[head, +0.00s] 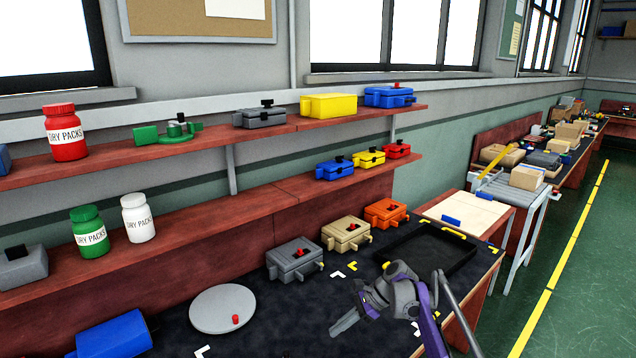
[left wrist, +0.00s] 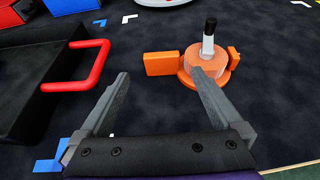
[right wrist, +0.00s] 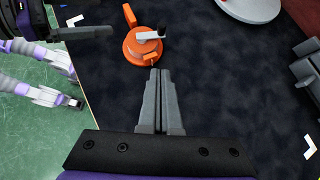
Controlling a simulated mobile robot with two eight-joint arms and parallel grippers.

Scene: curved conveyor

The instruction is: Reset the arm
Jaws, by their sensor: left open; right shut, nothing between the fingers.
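My right gripper shows in the head view (head: 334,330), low over the dark work surface, its fingers together and empty. In the right wrist view (right wrist: 160,72) its fingertips point at an orange round part with an upright handle (right wrist: 143,48), with nothing held. My left gripper shows in the left wrist view (left wrist: 160,75), fingers wide apart and empty. The same orange part (left wrist: 208,72) lies beyond its right fingertip. My left gripper does not show in the head view. I cannot tell whether either gripper touches the orange part.
Grey (head: 294,262), beige (head: 346,235) and orange (head: 386,214) boxes line the back. A light disc (head: 208,311) lies left. Two shelves (head: 276,131) hold boxes and jars above.

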